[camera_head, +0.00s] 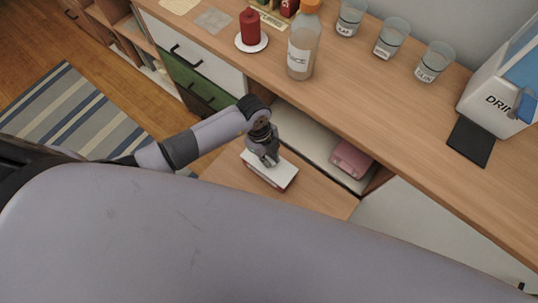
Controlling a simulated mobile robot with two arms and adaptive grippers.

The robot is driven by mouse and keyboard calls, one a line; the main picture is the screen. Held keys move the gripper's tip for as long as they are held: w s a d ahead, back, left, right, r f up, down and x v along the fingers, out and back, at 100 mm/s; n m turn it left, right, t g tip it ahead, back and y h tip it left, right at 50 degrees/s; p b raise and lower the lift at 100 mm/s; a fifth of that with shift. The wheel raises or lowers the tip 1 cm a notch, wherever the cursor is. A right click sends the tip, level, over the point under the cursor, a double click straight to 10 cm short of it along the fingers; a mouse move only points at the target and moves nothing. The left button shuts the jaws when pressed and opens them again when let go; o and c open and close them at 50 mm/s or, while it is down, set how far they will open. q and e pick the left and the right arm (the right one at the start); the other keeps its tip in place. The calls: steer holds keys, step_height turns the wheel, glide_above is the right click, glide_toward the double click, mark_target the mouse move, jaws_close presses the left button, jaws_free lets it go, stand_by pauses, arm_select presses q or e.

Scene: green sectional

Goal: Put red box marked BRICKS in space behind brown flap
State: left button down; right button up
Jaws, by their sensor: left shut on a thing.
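My left gripper (268,157) is shut on a flat box (271,173) with a whitish upper face and a thin red edge. No lettering on the box can be read from here, and the gripper hides part of it. The brown flap (318,199) is swung down and open below the counter. The box is over the flap, in front of the open space (305,130) behind it; whether it touches the flap I cannot tell. The space has a pale floor, and a pink item (351,159) lies at its right end. My right gripper is not in view.
The wooden counter (395,110) overhangs the space. On it stand a bottle with an orange cap (301,52), a red candle on a white plate (250,28), several labelled cups (391,38) and a white dispenser (490,85). Green and white drawers (200,82) are left of the space.

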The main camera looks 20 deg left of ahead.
arm_select(q)
steer(key=shift+a+b+x, duration=0.15)
steer(key=shift+b+x, duration=0.2)
steer(key=shift+x, duration=0.4)
steer(key=shift+a+b+x, duration=0.15)
steer(key=shift+b+x, duration=0.15)
steer(key=shift+x, duration=0.45)
steer(key=shift+w+f, duration=0.1)
steer(key=c, duration=1.5)
jaws_free()
steer(key=shift+r, duration=0.2)
steer(key=v, duration=1.1)
steer(key=shift+a+r, duration=0.15)
steer(key=shift+r, duration=0.15)
